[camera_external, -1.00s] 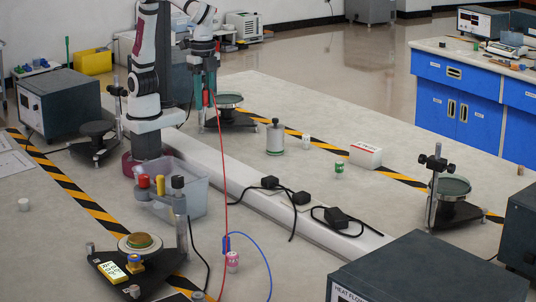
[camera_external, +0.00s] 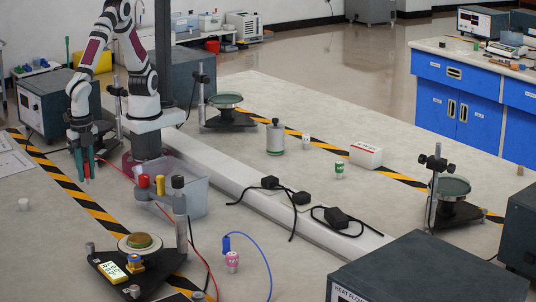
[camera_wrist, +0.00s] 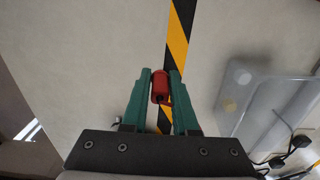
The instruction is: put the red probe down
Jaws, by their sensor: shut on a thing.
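The red probe (camera_wrist: 160,88) is held between the two green fingers of my gripper (camera_wrist: 158,98) in the wrist view. My gripper is shut on it. In the external view my gripper (camera_external: 84,172) points down at the left, left of the clear bin, with the probe's red tip just showing between the fingers. A red cable (camera_external: 119,170) runs from the gripper to the right, past the bin and toward the front. Below the probe in the wrist view are the grey table and the yellow-black striped tape (camera_wrist: 179,40). I cannot tell the exact height above the table.
A clear bin (camera_external: 193,198) stands right of my gripper. A stand with a green-topped disc (camera_external: 140,243) and yellow meter is at the front. A dark instrument box (camera_external: 57,105) is behind the gripper.

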